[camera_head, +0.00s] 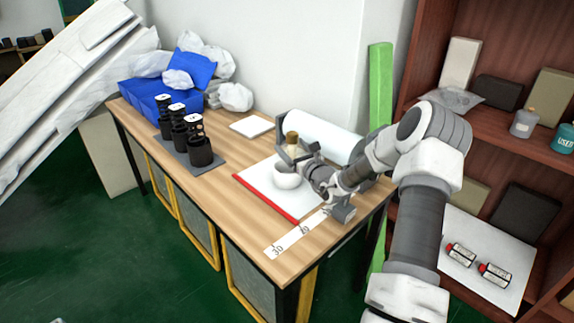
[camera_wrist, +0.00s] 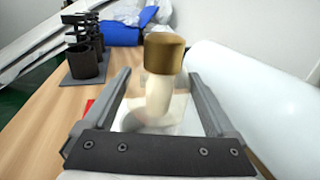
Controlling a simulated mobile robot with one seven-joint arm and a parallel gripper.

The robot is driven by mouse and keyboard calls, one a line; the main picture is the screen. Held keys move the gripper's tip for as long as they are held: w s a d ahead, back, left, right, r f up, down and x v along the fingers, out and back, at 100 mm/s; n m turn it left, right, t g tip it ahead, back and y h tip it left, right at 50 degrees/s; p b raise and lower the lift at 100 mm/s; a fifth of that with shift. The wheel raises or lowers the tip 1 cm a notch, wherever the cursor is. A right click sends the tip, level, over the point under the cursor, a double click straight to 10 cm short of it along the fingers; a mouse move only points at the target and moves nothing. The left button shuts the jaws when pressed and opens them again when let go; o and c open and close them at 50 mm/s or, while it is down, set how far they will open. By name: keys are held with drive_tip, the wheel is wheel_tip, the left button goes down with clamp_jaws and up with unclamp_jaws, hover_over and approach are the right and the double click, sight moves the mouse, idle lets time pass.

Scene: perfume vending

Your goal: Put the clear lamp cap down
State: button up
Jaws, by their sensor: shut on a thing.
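My gripper (camera_head: 298,158) is over the right part of the wooden table, its fingers wide apart. It also shows in the wrist view (camera_wrist: 160,76), shut on the clear lamp cap (camera_wrist: 180,105), a faint see-through shape between the fingers. A cream stem with a gold-brown top (camera_wrist: 164,53) shows between the fingers; the top also shows in the head view (camera_head: 292,137). I cannot tell whether the stem is inside the cap or behind it. A white bowl (camera_head: 287,179) is just below the gripper. The cap's lower edge is hidden.
The bowl is over a white sheet with a red edge (camera_head: 266,198) on the table (camera_head: 222,171). A white roll (camera_head: 325,133) lies behind my gripper. Black cylinders (camera_head: 199,152) stand on a grey mat at left. A shelf unit (camera_head: 495,118) stands at right.

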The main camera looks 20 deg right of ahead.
drive_tip(key=shift+w+a+f, duration=0.45)
drive_tip(key=shift+w+a, duration=0.05)
drive_tip(key=shift+w, duration=0.15)
drive_tip(key=shift+f+b, duration=0.85)
drive_tip(key=shift+f, duration=1.1)
drive_tip(key=shift+f, duration=0.1)
drive_tip(key=shift+f, duration=0.55)
drive_tip(key=o, duration=1.1)
drive_tip(key=shift+o, duration=0.2)
